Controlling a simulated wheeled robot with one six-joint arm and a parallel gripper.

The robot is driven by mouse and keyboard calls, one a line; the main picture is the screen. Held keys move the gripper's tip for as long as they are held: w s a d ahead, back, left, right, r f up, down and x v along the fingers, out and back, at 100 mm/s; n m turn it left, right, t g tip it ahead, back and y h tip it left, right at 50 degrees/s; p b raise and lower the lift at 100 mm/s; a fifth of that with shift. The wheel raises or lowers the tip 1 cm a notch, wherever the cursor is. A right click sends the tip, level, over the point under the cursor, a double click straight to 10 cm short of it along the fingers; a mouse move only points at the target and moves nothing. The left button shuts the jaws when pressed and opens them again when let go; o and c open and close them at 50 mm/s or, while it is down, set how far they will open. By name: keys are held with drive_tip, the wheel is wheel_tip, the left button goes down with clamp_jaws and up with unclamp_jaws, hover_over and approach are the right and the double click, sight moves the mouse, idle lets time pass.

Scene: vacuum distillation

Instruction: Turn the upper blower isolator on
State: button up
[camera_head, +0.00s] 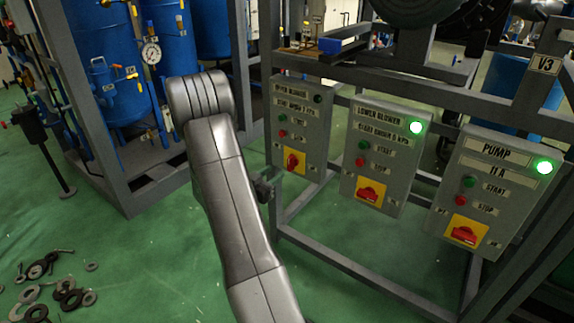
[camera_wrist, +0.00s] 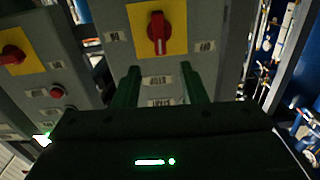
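The upper blower panel (camera_head: 300,128) is the leftmost of three grey boxes in the head view. Its isolator (camera_head: 293,161) is a red knob on a yellow plate near the bottom, its handle roughly upright. The panel's lamp (camera_head: 318,98) is dark. In the wrist view, which looks upside down, the isolator (camera_wrist: 157,33) shows with its handle vertical. My gripper (camera_wrist: 160,85) is open and empty, its two green-tinted fingers apart and short of the knob in the picture. In the head view my gripper (camera_head: 267,186) is partly hidden by my arm, left of the panel's lower edge.
The lower blower panel (camera_head: 385,155) and pump panel (camera_head: 497,190) stand to the right, lamps lit green, their red handles lying sideways. Grey frame bars (camera_head: 345,262) run beneath. Blue tanks (camera_head: 98,60) stand at left. Loose rings (camera_head: 60,290) lie on the green floor.

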sight(289, 161)
drive_tip(key=b+x, duration=0.1)
drive_tip(key=x, duration=0.7)
drive_tip(key=shift+c, duration=0.2)
clamp_jaws()
